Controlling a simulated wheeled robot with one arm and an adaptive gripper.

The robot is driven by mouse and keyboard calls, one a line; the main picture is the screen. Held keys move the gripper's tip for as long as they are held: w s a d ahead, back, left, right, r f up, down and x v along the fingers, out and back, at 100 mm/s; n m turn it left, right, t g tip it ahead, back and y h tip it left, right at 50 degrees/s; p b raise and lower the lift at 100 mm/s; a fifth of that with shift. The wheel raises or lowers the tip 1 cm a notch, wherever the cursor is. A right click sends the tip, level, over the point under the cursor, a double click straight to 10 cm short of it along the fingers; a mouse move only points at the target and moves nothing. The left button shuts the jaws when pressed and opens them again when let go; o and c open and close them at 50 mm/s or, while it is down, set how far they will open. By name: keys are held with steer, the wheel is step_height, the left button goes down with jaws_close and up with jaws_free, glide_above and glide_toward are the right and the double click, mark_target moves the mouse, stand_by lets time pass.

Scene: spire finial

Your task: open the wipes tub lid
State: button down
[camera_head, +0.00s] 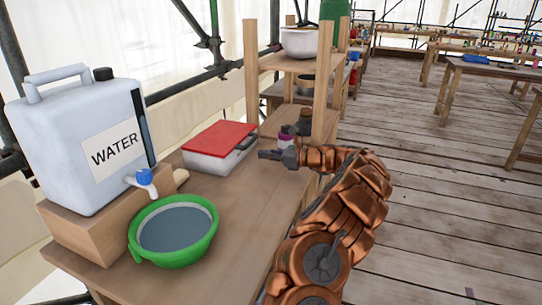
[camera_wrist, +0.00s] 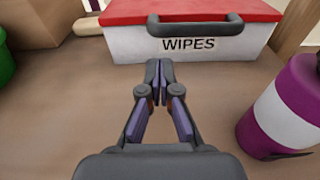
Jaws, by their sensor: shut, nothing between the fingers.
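The wipes tub is a white box with a red lid (camera_head: 222,138), and it stands on the wooden table in the head view. In the wrist view its white front (camera_wrist: 130,44) carries a WIPES label (camera_wrist: 188,44) and a dark handle (camera_wrist: 195,27) at the lid's front edge. The lid lies flat and closed on the tub. My gripper (camera_wrist: 159,68) is shut and empty, just in front of the tub and below the handle in the wrist view. In the head view my gripper (camera_head: 264,154) is at the tub's right side.
A purple and white bottle (camera_wrist: 290,110) stands close on the gripper's right. A water container (camera_head: 85,140) on a wooden block and a green basin (camera_head: 173,259) stand left of the tub. A wooden shelf post (camera_head: 324,75) rises behind my arm. The tabletop before the tub is clear.

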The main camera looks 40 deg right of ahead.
steer(key=shift+x, duration=2.9)
